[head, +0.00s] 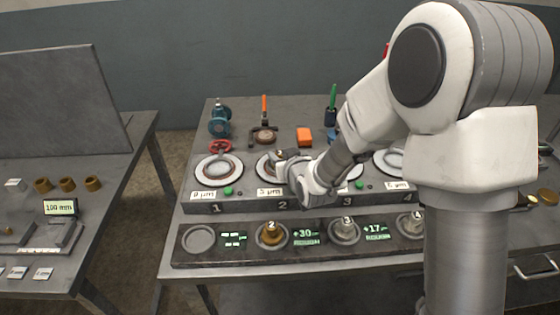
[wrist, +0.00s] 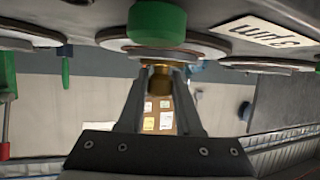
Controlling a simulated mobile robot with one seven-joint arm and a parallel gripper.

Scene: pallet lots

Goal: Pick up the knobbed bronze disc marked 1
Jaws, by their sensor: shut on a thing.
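My gripper (wrist: 160,76) is shut on a small bronze knob (wrist: 160,82) in the wrist view. The disc under the knob is mostly hidden and no number on it can be read. In the head view my gripper (head: 281,156) is at the round white plate (head: 262,166) of station 2, and my wrist covers part of that plate. In the front tray (head: 188,262), the leftmost round seat (head: 199,239) is empty. A bronze knobbed disc marked 2 (head: 271,234) and silver ones marked 3 (head: 345,230) and 4 (head: 408,223) sit in the tray.
A red handwheel (head: 220,147) stands by the station 1 plate (head: 219,171). A green knob (wrist: 157,22) is close to my fingers in the wrist view. A blue device (head: 219,120) and an orange block (head: 305,137) stand behind. A side table with bronze cylinders (head: 67,184) is left.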

